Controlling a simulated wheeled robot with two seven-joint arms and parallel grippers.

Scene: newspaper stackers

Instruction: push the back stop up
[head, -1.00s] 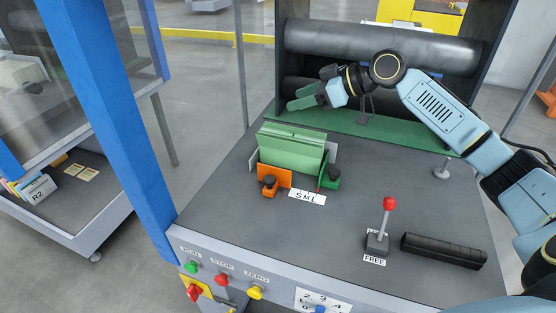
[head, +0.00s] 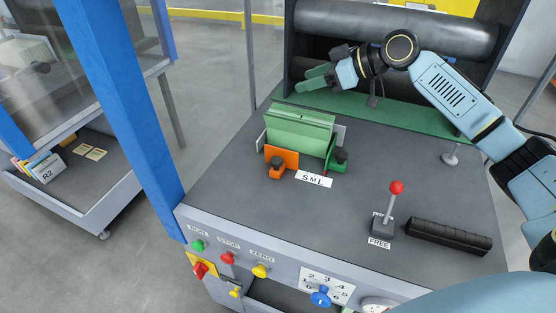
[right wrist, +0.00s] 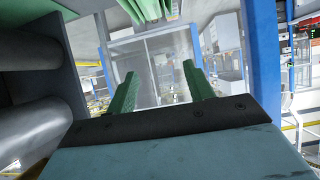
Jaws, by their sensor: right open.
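My right gripper (head: 318,80) is behind and above the block, in front of the rollers, apart from the block. In the right wrist view its green fingers (right wrist: 161,86) are spread with nothing between them. My left gripper is out of view.
Dark rollers (head: 395,24) span the back, above a green strip (head: 420,117). A red-knobbed lever (head: 396,188) and a black ribbed bar (head: 448,236) occupy the front right. A blue post (head: 128,110) rises at left.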

